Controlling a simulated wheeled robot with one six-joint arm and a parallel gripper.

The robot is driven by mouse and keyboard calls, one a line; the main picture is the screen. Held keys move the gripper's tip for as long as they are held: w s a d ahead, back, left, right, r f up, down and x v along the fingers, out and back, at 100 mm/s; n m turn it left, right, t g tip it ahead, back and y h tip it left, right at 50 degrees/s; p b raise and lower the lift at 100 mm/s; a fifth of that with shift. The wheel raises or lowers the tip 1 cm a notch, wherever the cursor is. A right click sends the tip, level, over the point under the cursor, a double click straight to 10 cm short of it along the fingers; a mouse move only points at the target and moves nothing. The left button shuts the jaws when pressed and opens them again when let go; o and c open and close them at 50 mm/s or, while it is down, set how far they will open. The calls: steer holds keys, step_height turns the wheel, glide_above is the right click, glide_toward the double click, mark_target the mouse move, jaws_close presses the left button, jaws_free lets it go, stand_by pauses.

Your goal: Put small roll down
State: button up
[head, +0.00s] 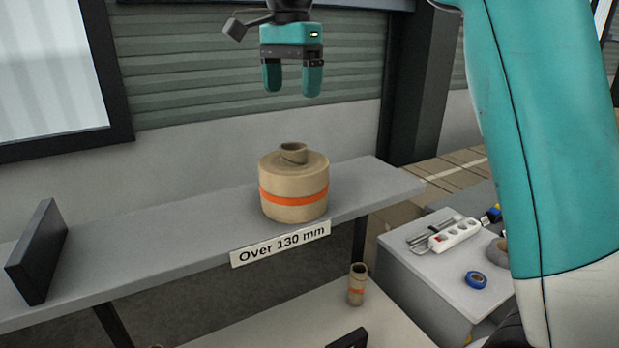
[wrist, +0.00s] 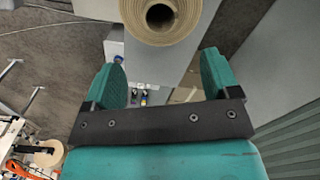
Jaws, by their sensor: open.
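A wide kraft roll (head: 294,186) with an orange band stands upright on the grey shelf (head: 150,232), above the label "Over 130 mm" (head: 281,243). A narrow core rises from its top. A small slim roll (head: 357,284) with an orange mark stands upright on the lower white shelf (head: 310,318). My gripper (head: 292,80) is open and empty, pointing down well above the wide roll. In the wrist view my gripper (wrist: 165,80) has its fingers apart with nothing between them. The wide roll's top and core (wrist: 160,17) show beyond the fingertips there.
A dark upright divider (head: 38,252) stands on the shelf at the left. The shelf between it and the wide roll is clear. A grey cabinet at the right (head: 430,282) holds a power strip (head: 454,235) and blue tape (head: 476,280). A shuttered wall is behind.

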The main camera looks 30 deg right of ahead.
steer(key=s+a+f+n+y, duration=0.1)
steer(key=s+a+f+n, duration=0.2)
steer(key=s+f+n, duration=0.2)
steer(key=s+a+f+n+y, duration=0.1)
steer(key=s+a+f+n, duration=0.3)
steer(key=s, duration=1)
steer(key=s+a+f+n+y, duration=0.2)
steer(key=s+a+f+n, duration=0.2)
steer(key=s+f+n, duration=0.3)
steer(key=s+n, duration=0.2)
steer(key=n, duration=0.2)
steer(key=shift+s+f+n, duration=0.15)
steer(key=shift+s+n, duration=0.15)
steer(key=shift+s, duration=0.1)
